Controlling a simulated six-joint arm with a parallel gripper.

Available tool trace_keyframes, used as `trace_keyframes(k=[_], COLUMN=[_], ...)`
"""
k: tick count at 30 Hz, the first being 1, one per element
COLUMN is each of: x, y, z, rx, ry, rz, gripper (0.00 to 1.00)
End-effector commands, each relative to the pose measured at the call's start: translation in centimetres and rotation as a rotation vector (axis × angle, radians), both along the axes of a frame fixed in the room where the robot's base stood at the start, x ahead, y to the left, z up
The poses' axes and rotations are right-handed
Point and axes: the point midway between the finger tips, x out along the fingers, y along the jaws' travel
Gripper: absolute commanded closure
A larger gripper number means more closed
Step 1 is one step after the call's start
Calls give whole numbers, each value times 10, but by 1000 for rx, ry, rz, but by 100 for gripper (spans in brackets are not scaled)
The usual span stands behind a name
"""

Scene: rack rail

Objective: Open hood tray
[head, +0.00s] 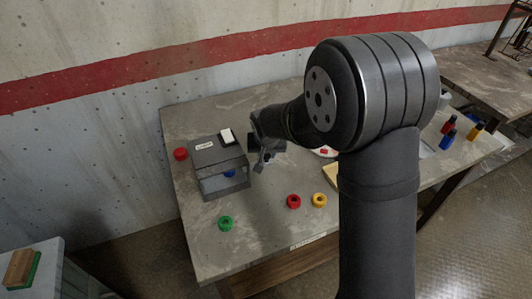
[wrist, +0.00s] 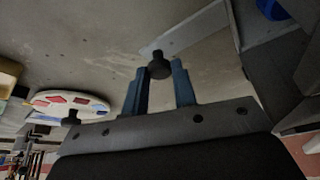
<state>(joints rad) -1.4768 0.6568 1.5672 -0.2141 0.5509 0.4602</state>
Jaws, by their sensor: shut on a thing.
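A grey box-shaped hood (head: 207,157) stands on the left part of the table, with a label on its top and a pale opening at its front. A blue round thing (head: 229,173) shows inside it, and it also shows in the wrist view (wrist: 272,8). My gripper (head: 263,160) is close beside the hood's right side. In the wrist view, its two blue fingers (wrist: 160,78) are shut on a small black knob (wrist: 159,65). What the knob is fixed to is hard to tell. The hood's wall (wrist: 278,75) is right of the fingers in that view.
A round white plate with coloured patches (wrist: 75,102) lies left of my fingers. Bottles (head: 448,125) stand at the far right.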

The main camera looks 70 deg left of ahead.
Motion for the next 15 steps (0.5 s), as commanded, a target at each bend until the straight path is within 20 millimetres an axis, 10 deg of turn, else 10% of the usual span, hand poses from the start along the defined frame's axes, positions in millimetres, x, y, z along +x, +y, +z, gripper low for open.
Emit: trace_keyframes(k=[15], x=[103], y=[0], z=[0], rx=[1], ry=[-1], rz=[-3], gripper=[100])
